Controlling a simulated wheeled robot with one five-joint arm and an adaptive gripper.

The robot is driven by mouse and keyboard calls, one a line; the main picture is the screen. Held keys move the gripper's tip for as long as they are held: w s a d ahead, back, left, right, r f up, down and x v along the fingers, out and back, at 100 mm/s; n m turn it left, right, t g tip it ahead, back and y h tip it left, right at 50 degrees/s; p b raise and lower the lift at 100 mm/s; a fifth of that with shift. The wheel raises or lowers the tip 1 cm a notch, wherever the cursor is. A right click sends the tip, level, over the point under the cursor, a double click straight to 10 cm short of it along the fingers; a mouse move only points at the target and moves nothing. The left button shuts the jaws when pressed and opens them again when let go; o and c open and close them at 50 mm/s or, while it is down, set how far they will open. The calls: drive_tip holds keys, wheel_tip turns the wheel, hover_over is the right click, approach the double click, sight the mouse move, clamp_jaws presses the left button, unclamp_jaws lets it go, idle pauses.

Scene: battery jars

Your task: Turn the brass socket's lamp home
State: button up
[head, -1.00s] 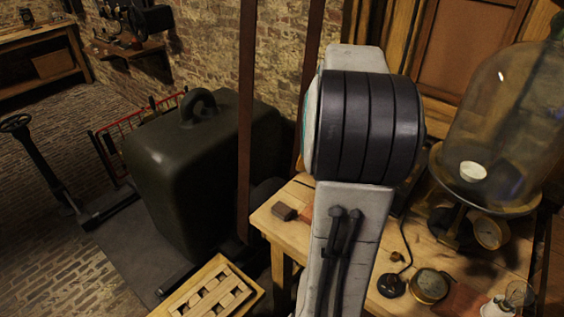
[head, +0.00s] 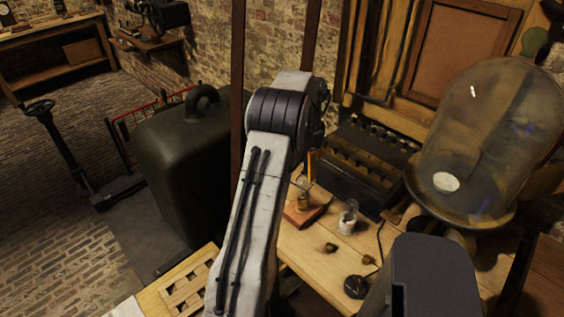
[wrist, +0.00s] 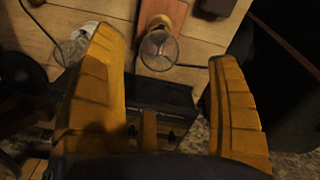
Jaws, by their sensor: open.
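In the wrist view a clear glass lamp (wrist: 158,50) stands over a socket on a reddish wooden board (wrist: 172,10). In the head view the brass socket (head: 303,202) stands on its reddish board (head: 296,217), with a faint glass bulb above it, close to my arm. My gripper (wrist: 163,46) has two yellow fingers spread wide. The lamp shows between the fingertips, with gaps on both sides; I cannot tell how far below them it is. A second glass lamp, in a white socket (head: 346,226), stands to the right. It shows beside the left finger in the wrist view (wrist: 72,48).
A dark battery box (head: 355,170) stands behind the lamps. A large glass bell jar (head: 500,130) is at the right. Small brass parts (head: 330,247) and a dark round piece (head: 355,286) lie at the table front. The wood (head: 305,255) between is bare.

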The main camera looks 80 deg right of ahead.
sight(305, 177)
drive_tip(key=shift+f+p, duration=0.65)
drive_tip(key=shift+f, duration=3.15)
drive_tip(key=shift+c, duration=0.3)
drive_tip(key=c, duration=1.3)
drive_tip(key=m, duration=0.6)
drive_tip(key=shift+c, duration=0.2)
drive_tip(key=shift+m, duration=0.4)
drive_tip(key=m+b, duration=0.1)
drive_tip(key=m, duration=0.1)
drive_tip(key=shift+f+m, duration=0.1)
drive_tip(key=shift+m, duration=0.2)
drive_tip(key=m+b, duration=0.1)
drive_tip(key=m, duration=0.2)
drive_tip(key=shift+s+m, duration=0.1)
drive_tip(key=shift+m, duration=0.2)
